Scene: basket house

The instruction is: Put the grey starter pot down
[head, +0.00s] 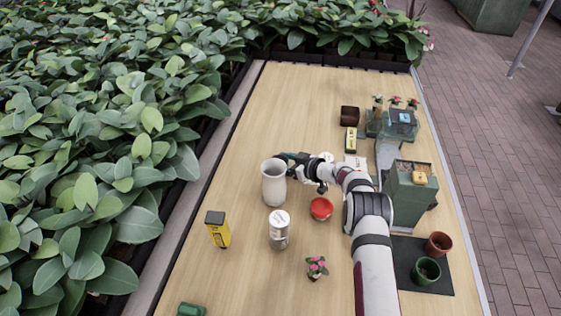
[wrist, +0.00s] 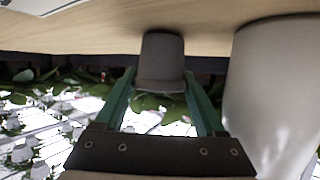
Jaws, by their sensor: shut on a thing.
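The grey starter pot (wrist: 162,58) is between the green fingers of my gripper (wrist: 160,80) in the wrist view. My gripper is shut on it. The wrist picture looks inverted, with the table top along its upper edge. The pot's narrow end points to the table; whether it touches the wood cannot be told. In the head view my gripper (head: 284,157) is just beyond the pale vase (head: 274,187), and I cannot make out the pot there. The vase also shows close beside the pot in the wrist view (wrist: 275,100).
A red bowl (head: 321,209), a white-lidded tin (head: 279,232) and a yellow box (head: 218,230) stand nearer. A green machine (head: 410,195) and pots on a dark mat (head: 408,260) are right. The far left wooden table (head: 290,95) is clear.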

